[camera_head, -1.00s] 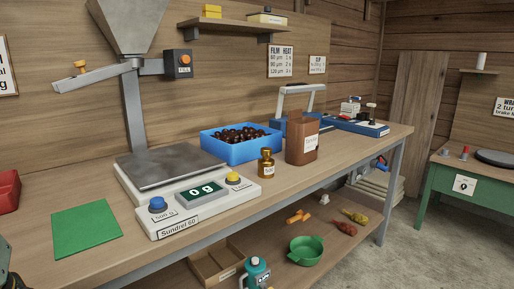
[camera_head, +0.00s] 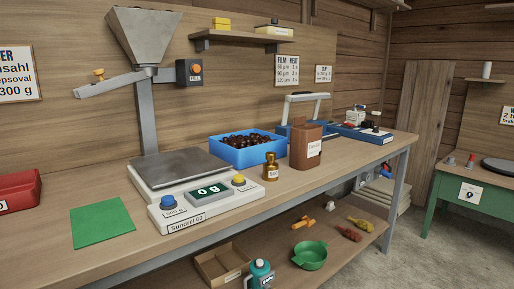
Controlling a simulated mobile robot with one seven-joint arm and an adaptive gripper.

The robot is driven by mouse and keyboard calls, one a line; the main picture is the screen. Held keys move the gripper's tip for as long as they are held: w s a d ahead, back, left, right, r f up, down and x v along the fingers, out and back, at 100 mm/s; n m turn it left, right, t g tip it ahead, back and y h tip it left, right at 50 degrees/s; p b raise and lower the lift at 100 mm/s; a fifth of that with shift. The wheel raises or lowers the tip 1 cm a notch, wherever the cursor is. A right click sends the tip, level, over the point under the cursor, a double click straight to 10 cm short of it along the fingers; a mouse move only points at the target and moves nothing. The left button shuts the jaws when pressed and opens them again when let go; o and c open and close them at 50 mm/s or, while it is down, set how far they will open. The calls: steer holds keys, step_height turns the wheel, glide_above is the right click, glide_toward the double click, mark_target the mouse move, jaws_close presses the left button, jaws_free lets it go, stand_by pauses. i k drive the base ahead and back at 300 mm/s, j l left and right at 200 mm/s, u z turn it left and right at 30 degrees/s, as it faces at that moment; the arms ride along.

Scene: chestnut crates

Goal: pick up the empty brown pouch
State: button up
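The brown pouch (camera_head: 305,147) stands upright on the workbench, right of the middle of the view. It has a white label on its front right side, and its top looks open. I cannot see inside it. It stands in front of a blue device with a pale handle (camera_head: 306,97), right of the blue crate of chestnuts (camera_head: 247,157). My gripper is not in view.
A scale reading 0 g (camera_head: 180,168) sits further left under a metal hopper (camera_head: 143,36). A green sheet (camera_head: 102,222) lies at the front left.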

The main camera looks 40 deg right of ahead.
mark_target(305, 152)
steer(key=l+u, duration=0.25)
steer(key=l, duration=0.15)
steer(key=k+l+u, duration=0.2)
steer(key=l, duration=0.15)
steer(key=l+u, duration=0.25)
steer(key=k+l+u, duration=0.1)
steer(key=l, duration=0.3)
steer(key=k+l+u, duration=0.1)
steer(key=k+l, duration=0.15)
steer(key=l, duration=0.15)
steer(key=k+l+u, duration=0.1)
steer(key=l, duration=0.3)
steer(key=k+l, duration=0.2)
steer(key=l, duration=0.25)
steer(key=k+l, duration=0.25)
steer(key=l, duration=0.15)
steer(key=k+l, duration=0.2)
steer(key=l, duration=0.25)
steer(key=k+l+u, duration=0.1)
steer(key=k+l, duration=0.15)
steer(key=l, duration=0.15)
steer(key=k+l, duration=0.25)
steer(key=l, duration=0.15)
steer(key=i+l, duration=0.25)
steer(key=i, duration=0.15)
